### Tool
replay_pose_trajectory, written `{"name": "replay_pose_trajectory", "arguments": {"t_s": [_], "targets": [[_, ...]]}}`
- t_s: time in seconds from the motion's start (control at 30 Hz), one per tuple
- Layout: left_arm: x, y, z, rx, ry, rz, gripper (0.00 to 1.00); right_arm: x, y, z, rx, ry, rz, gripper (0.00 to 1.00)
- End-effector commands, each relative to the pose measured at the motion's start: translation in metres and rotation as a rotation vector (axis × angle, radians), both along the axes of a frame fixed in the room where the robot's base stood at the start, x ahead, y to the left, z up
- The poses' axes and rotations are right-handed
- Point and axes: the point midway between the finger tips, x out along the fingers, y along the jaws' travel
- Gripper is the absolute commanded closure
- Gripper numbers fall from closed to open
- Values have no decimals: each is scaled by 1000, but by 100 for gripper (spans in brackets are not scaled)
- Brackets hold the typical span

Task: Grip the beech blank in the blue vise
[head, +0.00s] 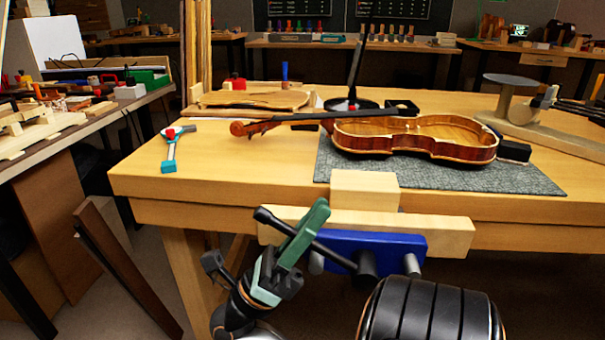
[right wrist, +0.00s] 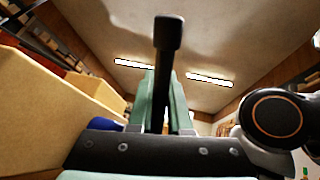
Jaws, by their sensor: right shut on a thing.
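The blue vise (head: 407,244) is mounted at the front edge of the bench, with a long pale wooden jaw (head: 440,232) above and behind its blue body. The beech blank (head: 364,187) is a pale block that stands up behind this jaw, over the bench edge. Its lower part is hidden, so I cannot tell whether the jaws touch it. My right gripper (head: 304,233) has green fingers and is shut on the black vise handle (head: 335,257), which slants down to the right. In the right wrist view the knobbed handle (right wrist: 167,55) lies between the fingers. My left gripper is out of view.
A violin body (head: 420,137) with its neck lies on a grey mat (head: 455,178) close behind the vise. A teal and white tool (head: 170,150) lies at the bench's left end. The bench top (head: 260,165) left of the mat is mostly clear.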

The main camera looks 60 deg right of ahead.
Motion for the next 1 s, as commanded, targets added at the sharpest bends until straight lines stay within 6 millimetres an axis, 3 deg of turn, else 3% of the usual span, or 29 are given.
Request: {"name": "replay_pose_trajectory", "arguments": {"t_s": [0.2, 0.7, 0.73, 1.0], "targets": [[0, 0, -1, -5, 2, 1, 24, -10, 3, 5, 8, -74, -9, 100], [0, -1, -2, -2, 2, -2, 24, -11, 2, 6, 13, -87, -10, 100], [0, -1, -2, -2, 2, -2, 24, -11, 2, 6, 12, -86, -9, 80], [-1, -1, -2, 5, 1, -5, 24, -10, 1, 6, 13, -82, -11, 53]]}}
